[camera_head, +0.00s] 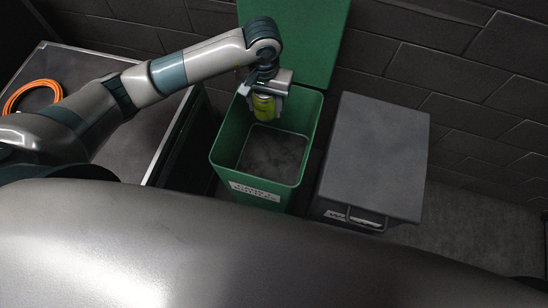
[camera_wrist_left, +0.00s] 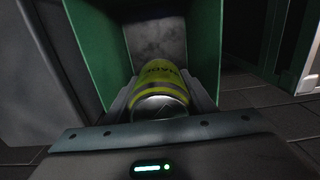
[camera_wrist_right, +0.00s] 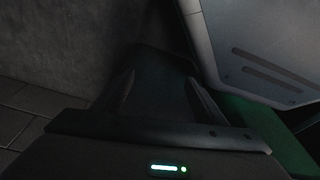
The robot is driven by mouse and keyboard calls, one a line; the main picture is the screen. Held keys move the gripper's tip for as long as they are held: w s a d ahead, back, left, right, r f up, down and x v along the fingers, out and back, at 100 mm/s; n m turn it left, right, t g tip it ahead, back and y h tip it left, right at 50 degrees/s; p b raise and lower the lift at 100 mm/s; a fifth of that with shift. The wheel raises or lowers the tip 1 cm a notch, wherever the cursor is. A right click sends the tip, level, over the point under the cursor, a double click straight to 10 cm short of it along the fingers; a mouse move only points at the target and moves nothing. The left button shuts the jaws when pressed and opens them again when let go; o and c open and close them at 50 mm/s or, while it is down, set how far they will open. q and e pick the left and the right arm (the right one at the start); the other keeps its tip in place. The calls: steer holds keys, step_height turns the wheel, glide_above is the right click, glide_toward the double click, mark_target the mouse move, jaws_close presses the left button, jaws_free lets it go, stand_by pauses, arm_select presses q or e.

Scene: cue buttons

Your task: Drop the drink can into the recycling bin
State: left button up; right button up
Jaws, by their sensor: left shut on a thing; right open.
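A yellow-green drink can (camera_head: 264,106) is held by my left gripper (camera_head: 264,94), which is shut on it. In the head view the can hangs over the far left part of the open mouth of the green recycling bin (camera_head: 221,146). In the left wrist view the can (camera_wrist_left: 160,85) sits between the fingers, with the bin's green wall (camera_wrist_left: 92,50) and grey floor beyond it. The bin looks empty. My right gripper (camera_wrist_right: 158,90) is open and empty in its wrist view; it does not show in the head view.
The bin's green lid (camera_head: 300,40) stands open at the back. A closed grey bin (camera_head: 378,150) with a front handle stands to the right. A worktop (camera_head: 110,140) on the left bears a coiled orange cable (camera_head: 33,95). A dark brick wall (camera_head: 450,60) runs behind.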

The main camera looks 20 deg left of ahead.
arm_select(q)
step_height(320, 180, down, 3)
steer(key=shift+r+b, duration=0.1)
steer(key=shift+b, duration=0.3)
steer(key=shift+f, duration=0.5)
arm_select(e)
steer(key=r, duration=0.1)
steer(key=w+r, duration=0.1)
steer(key=r, duration=0.1)
steer(key=shift+a+r, duration=0.1)
steer(key=shift+a, duration=0.1)
arm_select(q)
steer(key=o, duration=1.1)
steer(key=shift+r, duration=0.1)
